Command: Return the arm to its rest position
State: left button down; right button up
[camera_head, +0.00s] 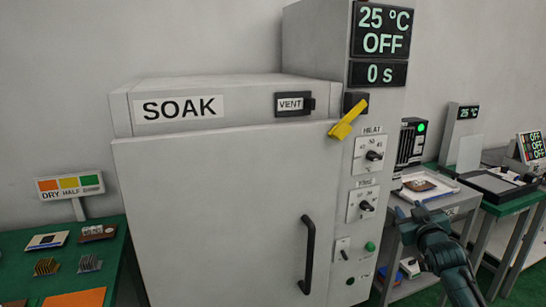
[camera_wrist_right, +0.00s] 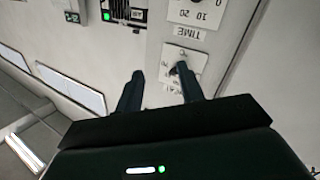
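My right gripper (camera_head: 411,211) is to the right of the soak cabinet's control column, apart from it in the head view. In the right wrist view its two fingers (camera_wrist_right: 160,82) are spread with nothing held between them. The TIME switch (camera_wrist_right: 178,70) shows beyond the fingertips there, upside down; whether a finger touches it is hard to tell. The same switch (camera_head: 366,206) is unobstructed in the head view. The soak cabinet (camera_head: 215,205) has its door shut, with a black handle (camera_head: 308,255). A yellow lever (camera_head: 348,119) sits tilted at the door's top right. My left gripper is not in view.
The display (camera_head: 382,30) reads 25 °C, OFF, 0 s. A green table (camera_head: 115,265) with small boards stands left. Right of the cabinet are a bench with a white tray (camera_head: 425,186) and another bench with a dark plate (camera_head: 497,184). The right gripper is near that tray.

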jog(key=s+a+f+n+g+y, duration=0.1)
jog(key=s+a+f+g+y, duration=0.1)
jog(key=s+a+f, duration=0.55)
jog(key=s+a+f+g+y, duration=0.1)
jog(key=s+a+f, duration=0.3)
jog(key=s+f, duration=0.6)
jog(key=s+a+f+g, duration=0.1)
jog(key=s+a+f, duration=0.2)
jog(key=s, duration=0.4)
jog(key=s+a+f+g+y, duration=0.1)
jog(key=s+a+f, duration=0.2)
jog(key=s, duration=0.4)
jog(key=s+a+f+m+g+y, duration=0.1)
jog(key=s+a+f+g, duration=0.1)
jog(key=s, duration=0.6)
jog(key=shift+a+f, duration=0.6)
jog(key=shift+a, duration=0.25)
